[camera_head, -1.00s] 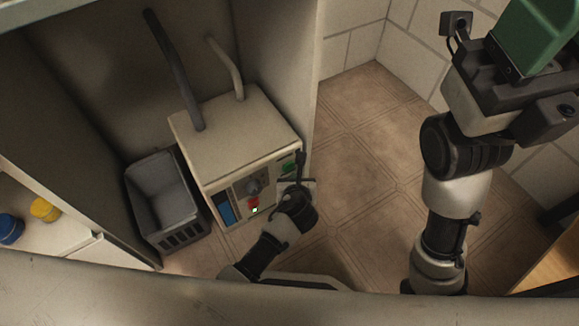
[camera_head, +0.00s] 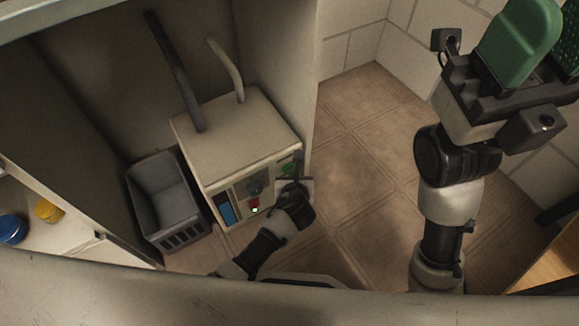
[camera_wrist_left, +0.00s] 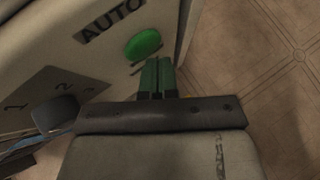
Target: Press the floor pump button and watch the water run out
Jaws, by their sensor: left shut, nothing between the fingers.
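The pump unit is a beige box (camera_head: 230,132) on the floor inside an open cabinet. Its front panel carries a green button (camera_head: 287,168), a knob (camera_head: 255,187), a red button (camera_head: 253,202) and a blue panel (camera_head: 227,213). My left gripper (camera_head: 294,172) is shut and empty at the panel's right end. In the left wrist view, the round green button (camera_wrist_left: 143,43) is below the word AUTO, and my closed green fingertips (camera_wrist_left: 157,64) are just below it. Contact cannot be told. My right gripper (camera_head: 549,38) is open and empty at the upper right. No water shows.
A grey basket (camera_head: 162,200) stands left of the box. Two hoses (camera_head: 176,70) rise from its top. The cabinet's side wall (camera_head: 275,70) is close on its right. Tiled floor (camera_head: 365,140) is free farther right. Blue and yellow lids (camera_head: 47,210) are at the left.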

